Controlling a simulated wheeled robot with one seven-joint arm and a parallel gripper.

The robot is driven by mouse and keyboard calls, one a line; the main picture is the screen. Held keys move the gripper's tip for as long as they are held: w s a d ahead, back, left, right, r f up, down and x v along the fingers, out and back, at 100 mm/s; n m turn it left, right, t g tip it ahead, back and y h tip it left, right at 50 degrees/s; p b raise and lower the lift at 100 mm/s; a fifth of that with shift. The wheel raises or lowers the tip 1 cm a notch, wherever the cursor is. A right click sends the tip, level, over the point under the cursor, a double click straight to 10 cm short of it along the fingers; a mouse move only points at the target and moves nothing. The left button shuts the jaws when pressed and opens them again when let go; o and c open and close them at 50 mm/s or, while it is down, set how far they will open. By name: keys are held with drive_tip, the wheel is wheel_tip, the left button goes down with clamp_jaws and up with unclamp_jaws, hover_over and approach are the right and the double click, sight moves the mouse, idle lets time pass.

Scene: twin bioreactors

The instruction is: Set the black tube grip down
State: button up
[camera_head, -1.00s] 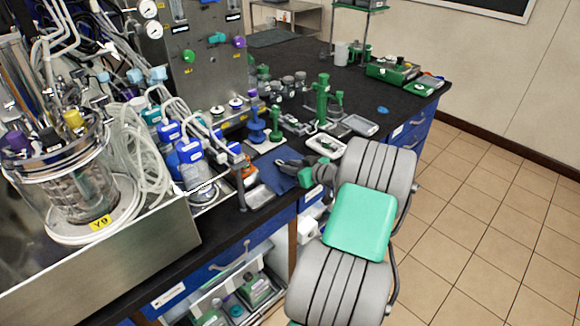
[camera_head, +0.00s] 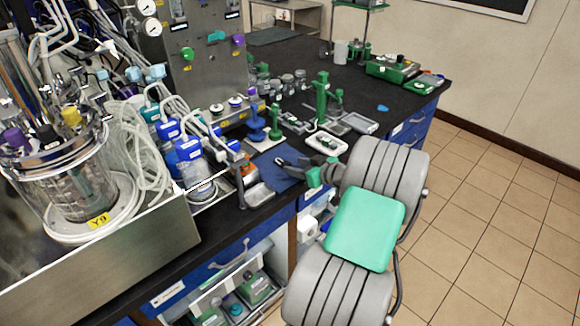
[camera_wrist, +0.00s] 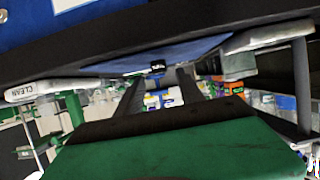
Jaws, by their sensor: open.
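My gripper (camera_head: 282,161) is low over the blue mat (camera_head: 268,178) at the bench's front edge. In the wrist view, its two dark fingers (camera_wrist: 158,88) are spread apart with a gap between them. A small black piece (camera_wrist: 158,66), likely the black tube grip, lies against the blue mat (camera_wrist: 190,53), just beyond the fingertips and in line with the gap. It appears clear of both fingers. I cannot pick the grip out in the head view, where the gripper and mat are small.
A white tray (camera_head: 327,143) sits right behind my gripper. A blue stand (camera_head: 256,124) and green stand (camera_head: 322,98) stand farther back. The glass vessel (camera_head: 65,180) and tubing fill the left. The floor at right is clear.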

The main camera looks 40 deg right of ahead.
drive_tip(key=v, duration=0.8)
drive_tip(key=shift+s+r+b, duration=0.15)
drive_tip(key=shift+s+b, duration=0.1)
drive_tip(key=shift+b, duration=0.1)
